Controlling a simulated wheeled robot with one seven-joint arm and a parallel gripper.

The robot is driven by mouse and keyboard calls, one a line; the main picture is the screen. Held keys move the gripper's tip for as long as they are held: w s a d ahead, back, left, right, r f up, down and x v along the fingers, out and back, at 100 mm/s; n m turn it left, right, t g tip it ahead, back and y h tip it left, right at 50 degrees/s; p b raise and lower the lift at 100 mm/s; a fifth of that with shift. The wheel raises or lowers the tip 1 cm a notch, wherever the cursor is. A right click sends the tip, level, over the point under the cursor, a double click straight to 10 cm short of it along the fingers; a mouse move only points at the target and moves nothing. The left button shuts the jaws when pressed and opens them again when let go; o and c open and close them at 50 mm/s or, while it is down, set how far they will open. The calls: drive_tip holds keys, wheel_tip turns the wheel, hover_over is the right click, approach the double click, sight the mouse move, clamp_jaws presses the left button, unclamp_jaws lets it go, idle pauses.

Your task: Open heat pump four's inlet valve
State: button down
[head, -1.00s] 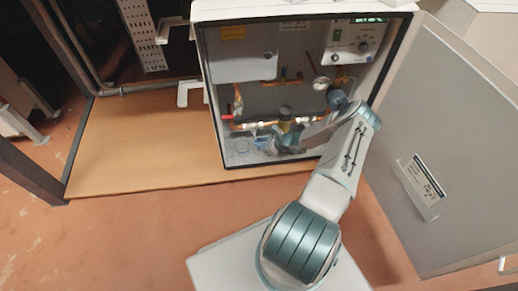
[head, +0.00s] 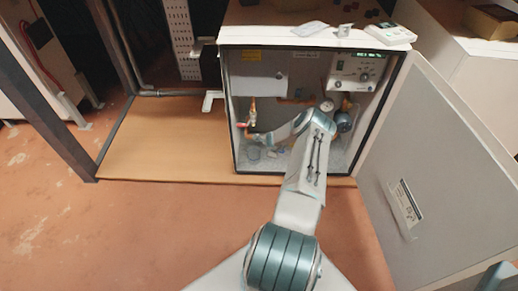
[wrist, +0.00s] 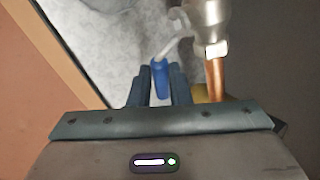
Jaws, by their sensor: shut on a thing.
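The open cabinet (head: 229,120) holds the pump's piping, and my arm reaches into its lower part. In the wrist view a blue lever handle (wrist: 160,83) sits between the fingers of my gripper (wrist: 160,74), which is shut on it. A thin pale stem links the handle to a silver valve body (wrist: 208,22) on a copper pipe (wrist: 216,78). My arm hides much of the piping.
The cabinet door (head: 425,160) stands open on the right. A control panel (head: 357,72) and a grey box (head: 260,72) are in the upper cabinet. A wooden board (head: 150,140) lies on the floor to the left, beside a dark post (head: 55,100).

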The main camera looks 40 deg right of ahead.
drive_tip(key=shift+w+r+n+g+h+b, duration=0.1)
drive_tip(key=shift+r+n+g+h+b, duration=0.25)
drive_tip(key=shift+r+g+h+b, duration=0.4)
drive_tip(key=shift+r+n+g+h+b, duration=0.15)
drive_tip(key=shift+r+n+g+h, duration=0.3)
drive_tip(key=shift+h, duration=0.6)
drive_tip(key=shift+f, duration=0.15)
drive_tip(key=c, duration=1.3)
unclamp_jaws()
drive_tip(key=shift+d, duration=0.1)
drive_tip(key=shift+c, duration=0.2)
drive_tip(key=shift+a, duration=0.2)
